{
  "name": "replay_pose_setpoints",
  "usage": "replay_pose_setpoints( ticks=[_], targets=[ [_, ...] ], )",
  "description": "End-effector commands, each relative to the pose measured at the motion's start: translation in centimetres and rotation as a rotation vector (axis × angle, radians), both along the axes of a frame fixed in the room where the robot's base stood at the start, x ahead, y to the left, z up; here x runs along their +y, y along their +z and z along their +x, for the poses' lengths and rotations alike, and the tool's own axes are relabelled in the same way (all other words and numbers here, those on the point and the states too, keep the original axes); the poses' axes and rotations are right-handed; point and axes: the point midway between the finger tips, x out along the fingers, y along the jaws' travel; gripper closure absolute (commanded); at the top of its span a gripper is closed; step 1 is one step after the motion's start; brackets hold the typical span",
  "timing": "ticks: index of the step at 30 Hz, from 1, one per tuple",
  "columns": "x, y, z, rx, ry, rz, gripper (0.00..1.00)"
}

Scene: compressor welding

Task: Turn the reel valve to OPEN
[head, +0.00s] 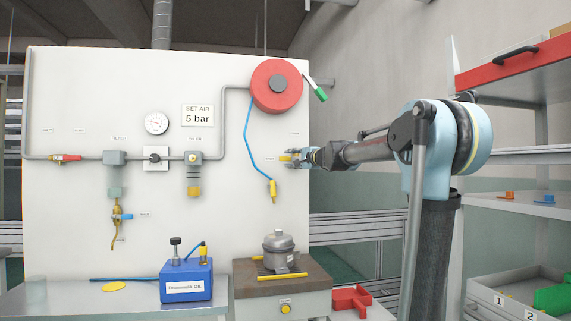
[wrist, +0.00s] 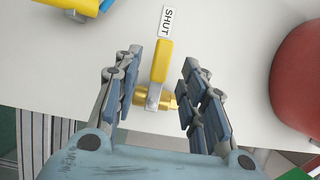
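The reel valve (wrist: 157,100) has a brass body and a yellow lever, and it sits on the white panel. In the wrist view its lever (wrist: 161,61) points up at the SHUT label (wrist: 167,21). In the head view the yellow lever (head: 285,158) lies level, pointing left, below the red hose reel (head: 276,86). My gripper (wrist: 161,72) is open, with one finger on each side of the lever and a gap on both sides. In the head view my gripper (head: 298,158) is at the panel's right side and partly hides the valve.
The red reel also fills the right edge of the wrist view (wrist: 300,75). A blue hose (head: 247,130) hangs beside the valve and ends in a yellow nozzle (head: 273,191). The panel around the valve is mostly bare.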

Motion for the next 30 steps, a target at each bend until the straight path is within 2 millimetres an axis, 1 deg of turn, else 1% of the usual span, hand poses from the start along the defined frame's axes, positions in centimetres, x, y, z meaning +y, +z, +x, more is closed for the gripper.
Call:
replay_pose_setpoints(
  ticks=[1, 6, 12, 18, 25, 26, 27, 29, 30],
  targets=[
    [0.6, 0.0, 0.7, 0.0, 0.002, 0.0, 0.62],
    [2.1, 0.0, 2.5, 0.0, 0.001, 0.0, 0.62],
    [3.3, 0.0, 4.0, 0.0, 0.002, 0.0, 0.62],
    [3.6, 0.0, 4.5, 0.0, 0.001, 0.0, 0.62],
    [3.6, 0.0, 4.5, 0.0, 0.001, 0.0, 0.62],
    [3.6, 0.0, 4.5, 0.0, 0.001, 0.0, 0.68],
    [3.6, 0.0, 4.5, 0.0, 0.001, 0.0, 0.78],
    [3.6, 0.0, 4.5, 0.0, 0.001, 0.0, 0.91],
    [3.6, 0.0, 4.5, 0.0, 0.001, 0.0, 1.0]
  ],
)
